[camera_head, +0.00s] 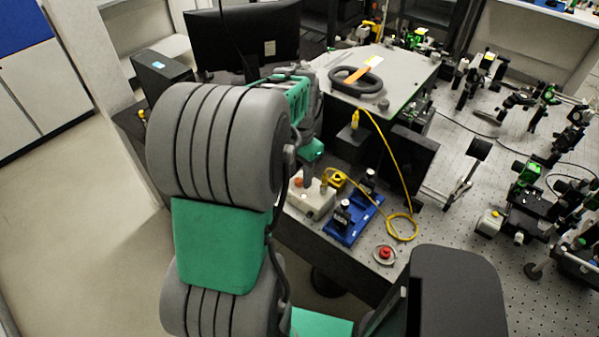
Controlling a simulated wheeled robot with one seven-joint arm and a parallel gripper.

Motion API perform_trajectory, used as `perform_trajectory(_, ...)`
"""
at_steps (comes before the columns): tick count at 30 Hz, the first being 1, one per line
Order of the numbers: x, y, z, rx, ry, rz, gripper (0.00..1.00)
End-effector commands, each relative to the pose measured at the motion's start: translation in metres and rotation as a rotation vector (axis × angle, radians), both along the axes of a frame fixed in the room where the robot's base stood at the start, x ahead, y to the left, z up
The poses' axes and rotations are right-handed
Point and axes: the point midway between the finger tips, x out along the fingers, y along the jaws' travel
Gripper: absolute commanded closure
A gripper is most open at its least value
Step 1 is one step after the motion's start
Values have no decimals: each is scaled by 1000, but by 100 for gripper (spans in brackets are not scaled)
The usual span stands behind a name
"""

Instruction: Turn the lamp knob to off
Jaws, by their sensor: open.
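A beige box (311,200) stands near the front edge of the dark bench. A small orange knob-like part (298,182) shows at its upper left; I cannot tell for sure that this is the lamp knob or how it is turned. My gripper (308,178) points down just above the box, close to the orange part. It is open; its fingertips are small and partly hidden, and I cannot tell whether they touch anything. My own arm hides the bench to the left of the box.
Right of the box are a yellow block (334,180), a blue plate (350,222) with dark mounts and a looped yellow cable (402,228). A red button (385,252) lies in front. A monitor (243,38) stands behind. Optics crowd the perforated table (447,135) at right.

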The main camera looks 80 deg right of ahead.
Motion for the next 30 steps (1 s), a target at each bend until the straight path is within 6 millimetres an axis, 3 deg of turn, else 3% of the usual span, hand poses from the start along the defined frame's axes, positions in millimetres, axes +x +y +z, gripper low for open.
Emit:
perform_trajectory(9,0,0,-7,-2,0,1,59)
perform_trajectory(24,0,0,-6,-2,0,2,100)
perform_trajectory(30,0,0,-6,-2,0,2,100)
